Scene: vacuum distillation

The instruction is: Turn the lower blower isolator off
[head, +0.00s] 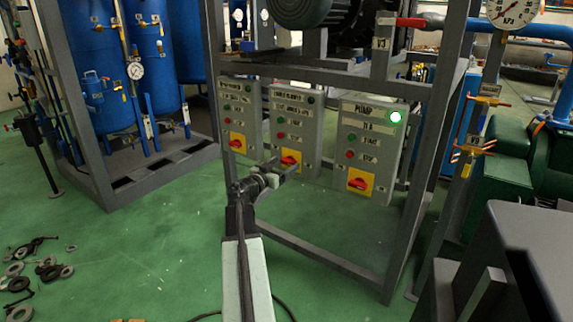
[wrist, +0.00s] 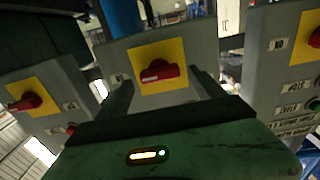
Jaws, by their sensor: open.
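Three grey control boxes hang in a row on a steel frame in the head view. Each has a red rotary isolator handle on a yellow plate near its bottom. The middle box (head: 295,122) has its red isolator (head: 290,159) just beyond my gripper (head: 284,170). The labels on the left and middle boxes are too small to read surely. In the wrist view my gripper (wrist: 163,92) is open and empty, its fingers spread to either side below a red handle (wrist: 160,72) on a yellow plate (wrist: 145,52). That handle lies roughly crosswise. I see no contact.
The right box (head: 366,145), marked PUMP, has a lit green lamp (head: 396,117). The left box (head: 236,115) stands close beside the middle one. Frame posts (head: 408,215) flank the boxes. Blue tanks (head: 130,60) stand at left. Loose rings lie on the green floor at lower left.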

